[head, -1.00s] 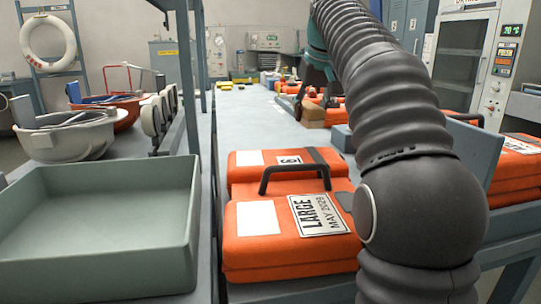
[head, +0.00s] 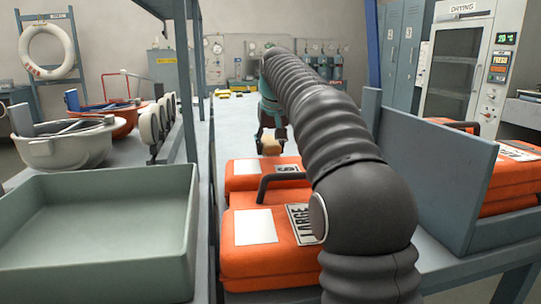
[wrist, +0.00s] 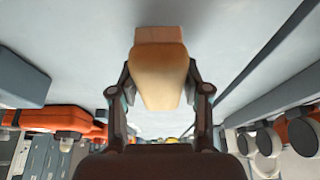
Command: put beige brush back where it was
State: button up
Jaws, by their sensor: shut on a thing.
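The beige brush (wrist: 160,75) is between the fingers of my gripper (wrist: 160,88) in the wrist view, with its tan block-like body pointing away from the palm. In the head view the brush (head: 271,147) hangs below my gripper (head: 270,138), just beyond the far orange case. My gripper is shut on it. The grey bench top (head: 228,135) lies beneath. I cannot tell whether the brush touches the bench. My dark ribbed arm covers part of the bench behind and to the right.
Two orange cases (head: 262,258) lie on the near bench, one with a black handle. A grey-green tray (head: 95,205) stands at left. A grey upright panel (head: 435,165) and more orange cases (head: 505,180) stand at right.

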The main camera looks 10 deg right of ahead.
jog(key=shift+f, duration=1.35)
jog(key=shift+f, duration=0.2)
jog(key=o, duration=1.1)
jog(key=shift+r, duration=0.1)
jog(key=v, duration=1.2)
jog(key=shift+r, duration=0.15)
